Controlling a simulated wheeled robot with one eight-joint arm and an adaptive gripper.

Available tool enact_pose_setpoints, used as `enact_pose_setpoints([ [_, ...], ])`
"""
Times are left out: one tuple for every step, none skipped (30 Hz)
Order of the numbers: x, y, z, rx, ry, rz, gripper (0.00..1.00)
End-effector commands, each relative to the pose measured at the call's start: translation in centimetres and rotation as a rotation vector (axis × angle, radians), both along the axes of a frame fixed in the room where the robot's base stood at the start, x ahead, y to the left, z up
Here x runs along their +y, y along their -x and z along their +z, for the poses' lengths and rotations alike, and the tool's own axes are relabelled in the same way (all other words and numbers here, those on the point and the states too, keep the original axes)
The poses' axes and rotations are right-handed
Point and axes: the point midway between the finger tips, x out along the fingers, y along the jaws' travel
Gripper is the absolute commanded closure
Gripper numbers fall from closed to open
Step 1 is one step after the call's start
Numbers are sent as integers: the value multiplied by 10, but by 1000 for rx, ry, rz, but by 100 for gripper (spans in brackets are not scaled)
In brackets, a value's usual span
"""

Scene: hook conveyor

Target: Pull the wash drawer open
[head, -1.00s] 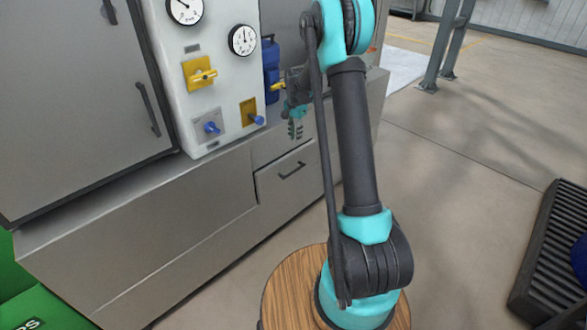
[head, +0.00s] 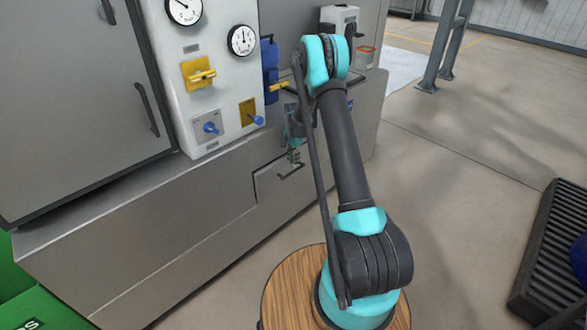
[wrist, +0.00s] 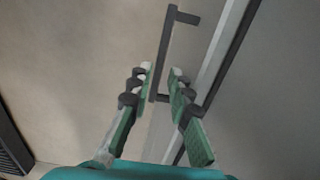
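The wash drawer (head: 268,188) is a grey metal front low in the cabinet, outlined by a dark gap and seemingly shut. Its dark bar handle (head: 291,172) shows just below my gripper (head: 294,152). In the wrist view the handle (wrist: 167,45) runs lengthwise, and my gripper (wrist: 161,73) has its green fingers apart on either side of the bar. The fingers do not appear to press on it. How deep the bar sits between the fingertips I cannot tell. My arm hides part of the drawer's right side in the head view.
Above the drawer is a white panel (head: 205,90) with gauges and yellow and blue valves. A blue container (head: 270,70) and a white machine (head: 340,20) stand on the cabinet top. A black ribbed pallet (head: 553,255) lies at the right. The floor between is clear.

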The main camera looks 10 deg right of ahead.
Motion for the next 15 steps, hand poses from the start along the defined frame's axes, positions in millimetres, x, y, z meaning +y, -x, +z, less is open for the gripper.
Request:
enact_pose_setpoints([
  [0, 0, -10, 0, 0, 0, 81],
  [0, 0, -14, 0, 0, 0, 81],
  [0, 0, -20, 0, 0, 0, 81],
  [0, 0, -24, 0, 0, 0, 81],
  [0, 0, -28, 0, 0, 0, 81],
  [0, 0, -32, 0, 0, 0, 81],
  [0, 0, -35, 0, 0, 0, 81],
  [0, 0, -37, 0, 0, 0, 81],
  [0, 0, -40, 0, 0, 0, 81],
  [0, 0, -41, 0, 0, 0, 81],
  [0, 0, -42, 0, 0, 0, 81],
  [0, 0, -43, 0, 0, 0, 81],
  [0, 0, -44, 0, 0, 0, 81],
  [0, 0, -44, 0, 0, 0, 81],
  [0, 0, -44, 0, 0, 0, 81],
])
